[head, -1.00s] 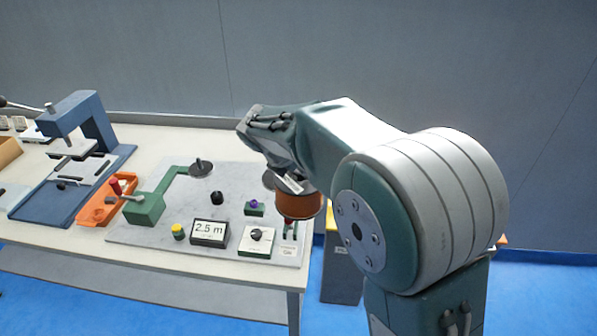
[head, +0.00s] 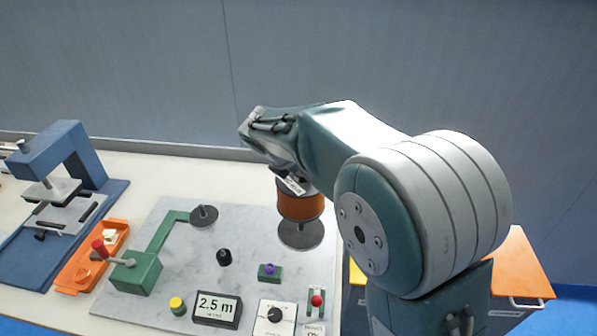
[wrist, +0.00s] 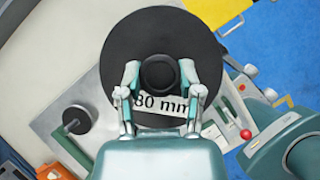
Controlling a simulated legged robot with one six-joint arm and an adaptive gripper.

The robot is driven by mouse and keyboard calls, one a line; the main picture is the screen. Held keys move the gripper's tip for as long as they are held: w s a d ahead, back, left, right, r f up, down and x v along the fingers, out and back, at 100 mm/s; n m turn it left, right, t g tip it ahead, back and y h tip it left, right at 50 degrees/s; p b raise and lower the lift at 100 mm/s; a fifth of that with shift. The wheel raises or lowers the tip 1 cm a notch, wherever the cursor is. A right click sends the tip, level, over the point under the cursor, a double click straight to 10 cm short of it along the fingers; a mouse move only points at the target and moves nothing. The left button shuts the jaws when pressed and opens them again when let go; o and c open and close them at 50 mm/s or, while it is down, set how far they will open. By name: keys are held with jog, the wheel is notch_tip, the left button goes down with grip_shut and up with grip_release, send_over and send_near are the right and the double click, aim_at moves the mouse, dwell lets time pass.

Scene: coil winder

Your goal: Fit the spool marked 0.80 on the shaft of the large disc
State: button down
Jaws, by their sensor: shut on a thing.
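My gripper (wrist: 160,82) is shut on the hub of a spool (wrist: 160,32), seen from above as a wide black flange. A white label (wrist: 165,103) on it reads "80 mm", its start covered by a finger. In the head view the spool (head: 300,207) is orange-brown and hangs about upright under my wrist. The large grey disc (head: 303,240) lies on the marble-look board just below the spool, with part of its shaft showing between them. Whether the spool touches the shaft tip is unclear. The disc is hidden in the wrist view.
A smaller disc (head: 203,215) with a post stands by a green crank arm (head: 145,270). A blue press (head: 68,160) is at left.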

jog(key=shift+d+f, duration=0.15)
jog(key=shift+f, duration=0.1)
jog(key=shift+a+f, duration=0.2)
jog(key=shift+f, duration=1.45)
jog(key=shift+d+f, duration=0.1)
jog(key=shift+f, duration=0.4)
jog(key=shift+f, duration=2.4)
jog(key=shift+c, duration=0.9)
grip_release()
jog(key=shift+f, duration=0.1)
